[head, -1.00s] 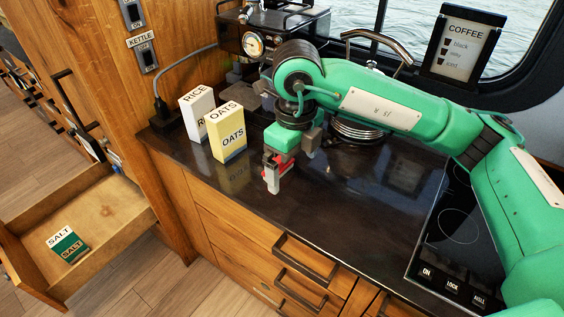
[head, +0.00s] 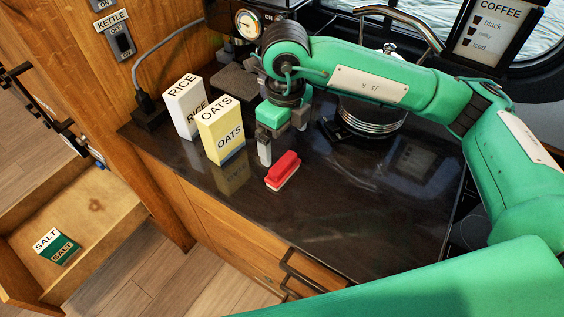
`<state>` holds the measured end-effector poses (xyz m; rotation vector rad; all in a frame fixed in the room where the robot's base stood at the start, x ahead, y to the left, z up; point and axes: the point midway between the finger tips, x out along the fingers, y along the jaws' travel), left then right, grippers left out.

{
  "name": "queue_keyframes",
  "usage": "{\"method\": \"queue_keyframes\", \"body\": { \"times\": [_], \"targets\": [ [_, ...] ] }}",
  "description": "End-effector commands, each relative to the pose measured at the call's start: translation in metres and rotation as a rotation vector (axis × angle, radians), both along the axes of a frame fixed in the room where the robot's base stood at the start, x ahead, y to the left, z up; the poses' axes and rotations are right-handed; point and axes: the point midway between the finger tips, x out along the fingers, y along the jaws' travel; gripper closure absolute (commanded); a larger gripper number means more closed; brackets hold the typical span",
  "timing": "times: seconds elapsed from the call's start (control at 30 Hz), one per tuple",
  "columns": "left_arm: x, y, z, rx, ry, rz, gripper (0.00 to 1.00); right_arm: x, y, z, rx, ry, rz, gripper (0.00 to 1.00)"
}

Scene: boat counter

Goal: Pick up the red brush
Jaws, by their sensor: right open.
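The red brush (head: 283,170) lies on the dark counter, with a red top and a pale underside. It shows whole, in front of the oats box and to its right. My right gripper (head: 282,138) points down just behind the brush in the picture. Its jaws are open, with one grey finger near the brush's left end and the other farther back. No brush shows between the fingers. Whether a finger touches the brush I cannot tell. My left gripper is not in view.
An oats box (head: 222,130) and a rice box (head: 188,105) stand left of the gripper. A coffee machine (head: 248,24) and a round metal kettle (head: 372,112) are behind. The counter (head: 350,210) is clear on the right. A salt box (head: 57,246) lies in an open drawer.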

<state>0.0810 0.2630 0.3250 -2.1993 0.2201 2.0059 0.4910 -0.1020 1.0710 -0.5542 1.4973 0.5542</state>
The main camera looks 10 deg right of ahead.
Motion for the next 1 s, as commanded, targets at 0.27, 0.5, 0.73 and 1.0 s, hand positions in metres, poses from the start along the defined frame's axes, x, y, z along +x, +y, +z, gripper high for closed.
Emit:
{"method": "queue_keyframes", "body": {
  "times": [0.27,0.5,0.73,1.0],
  "targets": [
    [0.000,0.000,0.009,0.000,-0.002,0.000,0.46,0.000,0.000,-0.042,-0.001,0.002,-0.001,0.00],
    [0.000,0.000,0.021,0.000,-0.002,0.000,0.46,0.003,0.000,-0.060,-0.002,0.004,-0.001,0.00],
    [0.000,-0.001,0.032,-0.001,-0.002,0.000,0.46,0.006,0.001,-0.093,-0.001,0.002,0.000,0.00],
    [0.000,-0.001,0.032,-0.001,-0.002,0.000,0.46,0.006,0.001,-0.100,-0.001,-0.001,0.000,0.00]
  ]
}}
